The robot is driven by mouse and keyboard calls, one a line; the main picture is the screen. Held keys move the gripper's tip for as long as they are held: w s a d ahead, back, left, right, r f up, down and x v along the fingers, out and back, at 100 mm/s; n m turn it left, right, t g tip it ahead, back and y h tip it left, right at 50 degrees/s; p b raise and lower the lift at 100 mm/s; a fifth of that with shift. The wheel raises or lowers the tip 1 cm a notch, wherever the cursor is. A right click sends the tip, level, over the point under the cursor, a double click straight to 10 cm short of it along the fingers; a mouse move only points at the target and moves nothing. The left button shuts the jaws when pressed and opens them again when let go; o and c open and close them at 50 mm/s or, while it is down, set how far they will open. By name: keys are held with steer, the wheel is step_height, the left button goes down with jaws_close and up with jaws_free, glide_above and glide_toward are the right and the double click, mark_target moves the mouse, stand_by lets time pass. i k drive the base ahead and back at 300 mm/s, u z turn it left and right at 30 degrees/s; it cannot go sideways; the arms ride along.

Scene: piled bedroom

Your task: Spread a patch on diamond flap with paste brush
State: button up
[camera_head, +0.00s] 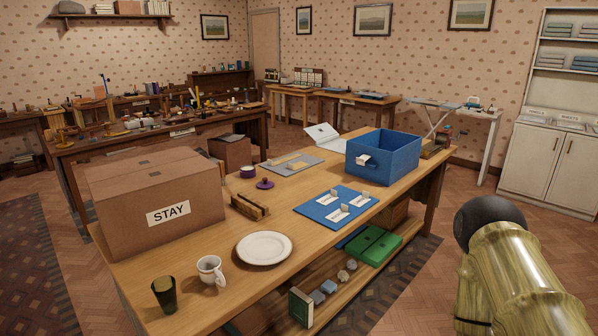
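A blue mat (313,213) lies on the long wooden table. Several small white cards or flaps (338,215) stand on it; their shapes are too small to tell, so I cannot pick out the diamond one. A small purple pot (247,172) and a purple lid-like disc (265,184) sit left of the mat. A grey board (291,164) with a tan strip lies behind them. A slotted wooden block (250,207) stands between the box and the mat. I cannot make out a paste brush. My gripper is not in view; only part of my arm shows at the right.
The table (391,196) also holds a large cardboard box (151,185) marked STAY, a white plate (264,248), a mug (210,269), a dark glass (164,294) and a blue bin (390,157). A lower shelf holds a green case (374,245). Bare floor lies at right.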

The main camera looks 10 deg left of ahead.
mark_target(222, 163)
steer(key=u, duration=0.45)
steer(key=i, duration=0.9)
steer(key=u, duration=0.4)
